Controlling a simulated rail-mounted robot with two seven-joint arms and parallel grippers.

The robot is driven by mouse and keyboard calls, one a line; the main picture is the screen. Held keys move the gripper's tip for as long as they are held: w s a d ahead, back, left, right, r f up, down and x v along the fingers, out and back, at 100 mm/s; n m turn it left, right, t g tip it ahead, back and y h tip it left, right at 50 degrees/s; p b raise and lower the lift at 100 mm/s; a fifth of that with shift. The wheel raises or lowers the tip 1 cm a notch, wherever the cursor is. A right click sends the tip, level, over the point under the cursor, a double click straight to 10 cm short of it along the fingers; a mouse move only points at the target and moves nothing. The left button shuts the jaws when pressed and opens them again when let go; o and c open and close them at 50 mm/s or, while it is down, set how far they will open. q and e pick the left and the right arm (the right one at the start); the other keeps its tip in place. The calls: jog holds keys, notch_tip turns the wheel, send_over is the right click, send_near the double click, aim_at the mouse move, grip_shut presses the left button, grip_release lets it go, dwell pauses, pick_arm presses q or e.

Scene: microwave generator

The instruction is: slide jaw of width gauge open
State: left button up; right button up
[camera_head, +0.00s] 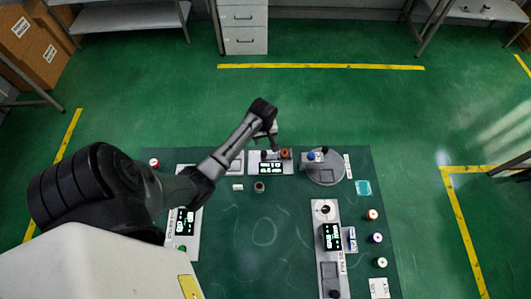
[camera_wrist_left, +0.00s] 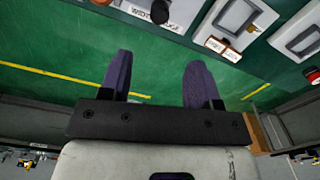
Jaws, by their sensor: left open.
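My left gripper (camera_head: 274,148) hangs at the end of the left arm, over the back row of devices. In the left wrist view its two dark fingers (camera_wrist_left: 160,75) are apart with nothing between them. A white part with the label "WIDTH GAUGE" (camera_wrist_left: 148,11), partly cut off, shows at the top edge of that view, with a black knob-like piece beside it, beyond the fingertips. Its jaw cannot be made out. In the head view a device with a lit display (camera_head: 270,168) lies just below the gripper; its label is too small to read. My right gripper is not in view.
A grey round plate (camera_head: 325,174) with small knobs stands right of the gripper. A panel with a display (camera_head: 331,237) is at front right, beside several coloured-top cylinders. Another panel (camera_head: 184,222) is at left. The green mat's middle (camera_head: 262,232) is mostly clear.

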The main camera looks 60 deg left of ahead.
aim_at(264, 152)
pick_arm(q)
notch_tip(264, 152, down, 13)
jog(key=shift+f+b, duration=0.2)
jog(key=shift+b, duration=0.8)
jog(key=c, duration=0.5)
grip_shut()
